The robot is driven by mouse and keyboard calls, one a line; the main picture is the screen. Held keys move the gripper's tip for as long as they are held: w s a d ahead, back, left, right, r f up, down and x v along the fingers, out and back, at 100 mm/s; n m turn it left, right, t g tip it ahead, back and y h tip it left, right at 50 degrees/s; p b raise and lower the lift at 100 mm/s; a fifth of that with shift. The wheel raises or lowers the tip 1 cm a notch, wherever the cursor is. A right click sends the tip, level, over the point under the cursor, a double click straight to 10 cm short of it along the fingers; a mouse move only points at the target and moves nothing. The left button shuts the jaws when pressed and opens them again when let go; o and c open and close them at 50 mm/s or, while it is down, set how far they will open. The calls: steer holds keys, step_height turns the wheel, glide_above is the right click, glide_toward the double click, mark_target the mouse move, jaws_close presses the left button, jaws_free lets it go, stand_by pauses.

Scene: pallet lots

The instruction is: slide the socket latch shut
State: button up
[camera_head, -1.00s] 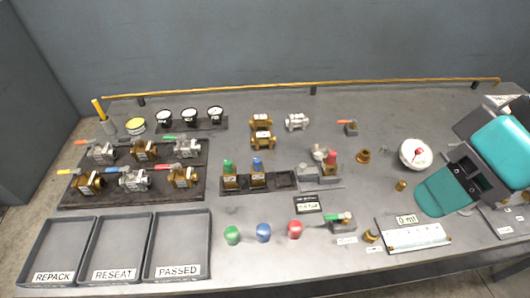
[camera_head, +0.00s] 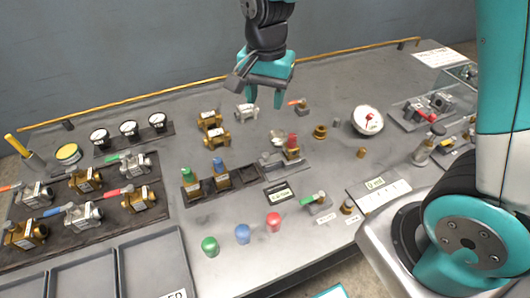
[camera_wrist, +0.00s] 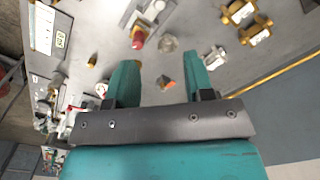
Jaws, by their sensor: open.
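A grey fixture (camera_head: 293,162) on the bench holds a brass part with a red top (camera_head: 292,143). A silver round piece (camera_head: 278,141) is beside it. I cannot clearly make out which piece is the socket latch or how it is set. The fixture also shows at the top of the wrist view (camera_wrist: 150,12), with the red top (camera_wrist: 137,40) near my left finger. My gripper (camera_head: 264,97) is open and empty, above the back of the bench; in the wrist view its two fingers (camera_wrist: 162,62) are wide apart.
Green (camera_head: 210,246), blue (camera_head: 243,234) and red (camera_head: 274,222) caps stand near the front. A black rack (camera_head: 240,178) is left of the fixture. Brass valves (camera_head: 215,137) and a silver valve (camera_head: 246,112) lie near my gripper. A yellow rail (camera_head: 160,92) edges the back.

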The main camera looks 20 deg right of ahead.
mark_target(265, 155)
steer(key=shift+m, duration=0.3)
steer(key=f, duration=0.6)
steer(key=f+p, duration=0.1)
steer(key=f, duration=0.5)
steer(key=f+p, duration=0.1)
steer(key=f, duration=0.5)
steer(key=shift+w+d, duration=0.1)
steer(key=shift+w, duration=0.15)
